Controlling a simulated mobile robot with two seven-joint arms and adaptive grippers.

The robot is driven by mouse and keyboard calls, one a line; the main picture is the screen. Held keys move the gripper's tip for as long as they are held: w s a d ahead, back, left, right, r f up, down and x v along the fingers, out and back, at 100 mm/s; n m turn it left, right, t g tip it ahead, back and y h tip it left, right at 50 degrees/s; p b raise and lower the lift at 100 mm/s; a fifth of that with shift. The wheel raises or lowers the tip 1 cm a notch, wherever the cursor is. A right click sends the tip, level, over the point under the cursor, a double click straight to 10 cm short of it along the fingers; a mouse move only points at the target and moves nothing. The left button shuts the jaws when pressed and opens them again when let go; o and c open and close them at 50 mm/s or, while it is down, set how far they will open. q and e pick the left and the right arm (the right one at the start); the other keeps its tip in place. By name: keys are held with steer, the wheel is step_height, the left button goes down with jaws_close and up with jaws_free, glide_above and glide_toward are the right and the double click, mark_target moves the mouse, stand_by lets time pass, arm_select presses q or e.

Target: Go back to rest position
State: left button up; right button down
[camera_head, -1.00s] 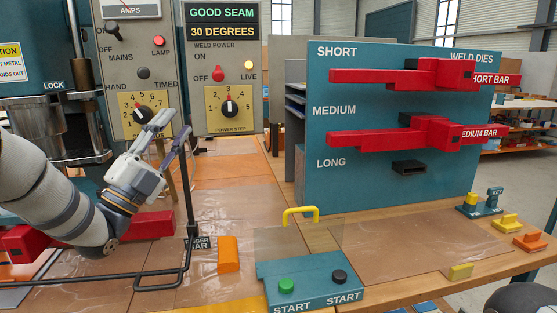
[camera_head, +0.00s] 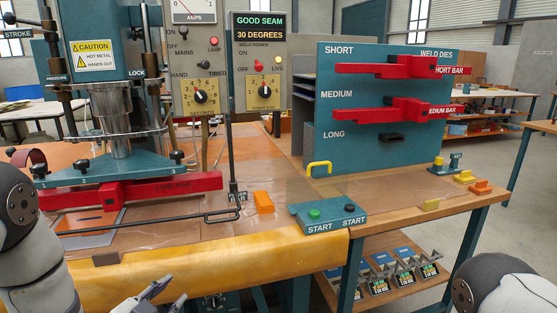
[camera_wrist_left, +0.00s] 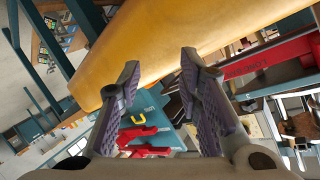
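My left gripper (camera_head: 155,297) shows at the bottom of the head view, in front of and below the rounded yellow front edge (camera_head: 215,260) of the welding bench. In the left wrist view my left gripper (camera_wrist_left: 160,75) has its two fingers well apart with nothing between them. The yellow edge (camera_wrist_left: 190,40) passes close beyond the fingertips. My left arm (camera_head: 30,240) comes in at the left. Part of my right arm (camera_head: 500,285) shows at the lower right; my right gripper is out of view.
A long red bar (camera_head: 150,188) lies under the press (camera_head: 105,40). A black finger bar (camera_head: 130,223) runs along the bench front. An orange block (camera_head: 263,202) and the start box (camera_head: 328,216) sit nearby. Two red bars hang on the teal die rack (camera_head: 350,165).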

arm_select(q)
steer(key=s+f+n+g+y, duration=0.1)
steer(key=s+f+n+g, duration=0.25)
steer(key=s+f, duration=0.55)
steer(key=s+f+n+g+y, duration=0.15)
steer(key=s+f+g, duration=0.35)
steer(key=s, duration=0.9)
steer(key=s+n+g, duration=0.4)
steer(key=s+g, duration=0.4)
steer(key=s, duration=1.5)
steer(key=shift+s+f+p, duration=0.25)
steer(key=shift+s+p, duration=0.05)
steer(key=shift+p, duration=0.1)
steer(key=shift+w+d, duration=0.1)
steer(key=shift+d, duration=0.05)
steer(key=shift+c, duration=0.3)
